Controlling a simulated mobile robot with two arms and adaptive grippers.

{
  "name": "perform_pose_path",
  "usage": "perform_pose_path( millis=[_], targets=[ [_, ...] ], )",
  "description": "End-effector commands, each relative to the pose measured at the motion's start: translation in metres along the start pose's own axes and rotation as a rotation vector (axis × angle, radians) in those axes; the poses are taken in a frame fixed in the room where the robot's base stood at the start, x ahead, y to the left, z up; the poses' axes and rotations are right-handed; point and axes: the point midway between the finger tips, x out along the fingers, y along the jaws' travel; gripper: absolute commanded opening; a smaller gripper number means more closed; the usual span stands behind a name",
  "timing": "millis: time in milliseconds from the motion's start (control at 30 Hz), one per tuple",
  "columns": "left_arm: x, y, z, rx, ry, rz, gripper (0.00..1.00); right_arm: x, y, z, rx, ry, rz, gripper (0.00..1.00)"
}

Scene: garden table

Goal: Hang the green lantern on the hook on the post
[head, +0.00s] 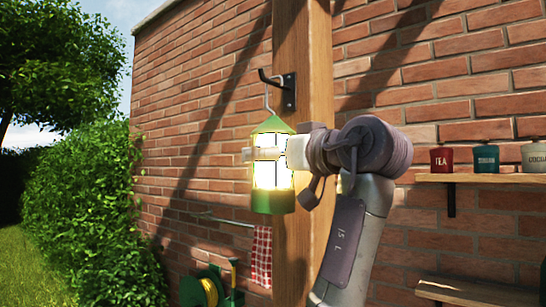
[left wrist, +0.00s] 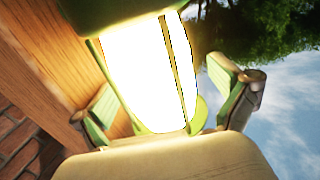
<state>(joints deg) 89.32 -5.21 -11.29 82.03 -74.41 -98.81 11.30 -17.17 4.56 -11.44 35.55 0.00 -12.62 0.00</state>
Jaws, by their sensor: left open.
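The lit green lantern (head: 273,203) is upright in front of the wooden post (head: 303,40), just below the black hook (head: 268,77) on its bracket. A thin wire rises from the lantern's top to the hook; I cannot tell for sure whether it rests in it. My left gripper (head: 270,155) is at the lantern's middle, its arm coming up from below right. In the left wrist view, the lantern (left wrist: 150,70) stands between the two spread fingers of the left gripper (left wrist: 168,92), with a gap on the right side. My right gripper is not in view.
A brick wall (head: 440,95) stands behind the post. A shelf (head: 485,178) with several tins is at the right. A red checked towel (head: 262,255) hangs on a rail, and a green hose reel (head: 205,288) is below left. A hedge (head: 85,220) is at the left.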

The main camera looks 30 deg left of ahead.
Motion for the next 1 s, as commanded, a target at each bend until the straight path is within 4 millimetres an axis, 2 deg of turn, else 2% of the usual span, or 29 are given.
perform_pose_path(
  millis=[267, 367, 700, 833, 1000],
  targets=[
    [-0.005, 0.002, 0.001, 0.003, -0.002, 0.003, 1.0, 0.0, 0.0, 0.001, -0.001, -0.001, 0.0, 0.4],
    [-0.018, 0.002, 0.001, 0.002, 0.0, 0.004, 1.0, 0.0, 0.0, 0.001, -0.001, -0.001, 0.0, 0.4],
    [-0.089, 0.0, 0.0, 0.0, 0.0, 0.004, 1.0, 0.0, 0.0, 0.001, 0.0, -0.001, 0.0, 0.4],
    [-0.108, -0.001, 0.0, 0.0, -0.001, 0.002, 1.0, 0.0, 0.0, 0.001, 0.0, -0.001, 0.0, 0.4],
    [-0.119, -0.001, 0.0, -0.001, 0.0, 0.001, 1.0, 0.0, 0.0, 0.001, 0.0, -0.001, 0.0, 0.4]
  ],
)
